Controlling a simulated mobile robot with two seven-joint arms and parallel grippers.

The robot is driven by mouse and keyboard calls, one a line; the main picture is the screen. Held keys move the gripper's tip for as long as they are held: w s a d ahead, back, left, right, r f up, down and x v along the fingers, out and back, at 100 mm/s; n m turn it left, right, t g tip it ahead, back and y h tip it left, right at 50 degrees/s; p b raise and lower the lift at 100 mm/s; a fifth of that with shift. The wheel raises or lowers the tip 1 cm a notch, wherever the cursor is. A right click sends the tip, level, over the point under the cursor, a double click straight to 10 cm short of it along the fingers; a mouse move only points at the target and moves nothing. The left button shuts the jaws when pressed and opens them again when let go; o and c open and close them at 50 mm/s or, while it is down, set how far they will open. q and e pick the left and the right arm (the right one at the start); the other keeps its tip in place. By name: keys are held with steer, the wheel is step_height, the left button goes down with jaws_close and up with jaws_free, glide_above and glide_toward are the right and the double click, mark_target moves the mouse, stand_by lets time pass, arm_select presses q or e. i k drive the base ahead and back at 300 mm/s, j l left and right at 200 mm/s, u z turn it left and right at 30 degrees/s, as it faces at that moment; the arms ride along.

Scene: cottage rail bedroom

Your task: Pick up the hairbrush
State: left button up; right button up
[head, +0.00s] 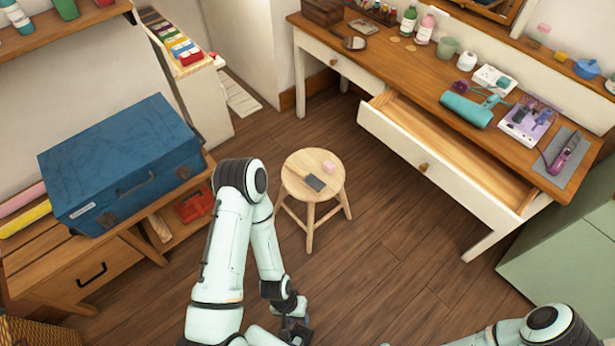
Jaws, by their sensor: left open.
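I cannot clearly identify a hairbrush. A small dark oval item with a handle (354,42), either a brush or a hand mirror, lies on the wooden desk top (405,62) near its far left end. A purple long-handled item (563,152), possibly a hair tool, lies on a grey mat at the desk's right end. My left gripper (298,332) is low at the bottom edge of the head view, partly cut off. It is open, over the floor in front of the stool and well apart from the desk. My right arm shows at the bottom right; its gripper is out of view.
The desk drawer (455,150) is pulled open. A teal hair dryer (467,110) and bottles stand on the desk. A blue suitcase (125,165) is at left. The middle floor is clear.

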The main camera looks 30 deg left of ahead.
mark_target(313, 183)
steer(key=j+u, duration=0.1)
steer(key=u, duration=0.35)
steer(key=i+j+u, duration=0.1)
steer(key=u, duration=0.35)
steer(key=i+u, duration=0.15)
steer(key=u, duration=0.3)
steer(key=i+j+u, duration=0.1)
steer(key=u, duration=0.35)
steer(key=i, duration=0.65)
